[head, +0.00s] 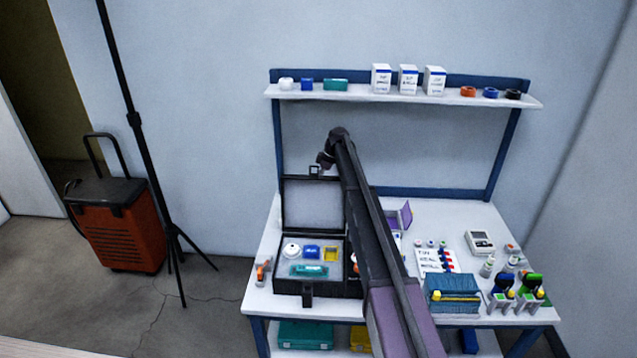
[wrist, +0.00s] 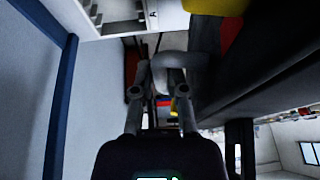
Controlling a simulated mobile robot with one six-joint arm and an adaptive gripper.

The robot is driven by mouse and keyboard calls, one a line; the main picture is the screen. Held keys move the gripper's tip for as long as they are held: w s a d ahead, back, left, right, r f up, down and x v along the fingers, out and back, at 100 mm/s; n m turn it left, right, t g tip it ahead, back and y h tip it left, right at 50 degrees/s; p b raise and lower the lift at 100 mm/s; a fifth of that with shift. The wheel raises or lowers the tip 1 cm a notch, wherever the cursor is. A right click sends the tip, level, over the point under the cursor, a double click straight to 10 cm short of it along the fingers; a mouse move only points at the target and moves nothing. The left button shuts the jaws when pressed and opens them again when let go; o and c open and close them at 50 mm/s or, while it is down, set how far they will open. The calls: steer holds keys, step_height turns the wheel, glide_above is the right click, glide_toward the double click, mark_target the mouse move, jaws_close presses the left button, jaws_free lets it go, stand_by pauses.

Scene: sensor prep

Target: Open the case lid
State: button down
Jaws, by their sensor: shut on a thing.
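The black case (head: 290,287) stands on the left part of the bench. Its lid (head: 312,205) is raised about upright at the back, showing a grey inner face. The open case holds a white round item, a blue item, a yellow item and a teal item. My gripper (head: 319,165) is at the lid's top edge, shut on a small lid handle (head: 313,171). In the wrist view my gripper (wrist: 160,72) has its fingers against the grey handle (wrist: 185,60), with the dark lid (wrist: 260,75) to the right. The exact finger contact is partly hidden.
My arm crosses over the bench and hides part of the case's right side. A shelf (head: 410,97) with small boxes and rolls runs above. A blue rack (head: 452,293), bottles and a meter (head: 480,242) stand right. A tripod (head: 150,170) stands left of the bench.

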steer(key=shift+w+f, duration=0.15)
steer(key=shift+w, duration=0.25)
steer(key=c, duration=0.7)
jaws_free()
steer(key=shift+o, duration=0.2)
steer(key=shift+w, duration=0.15)
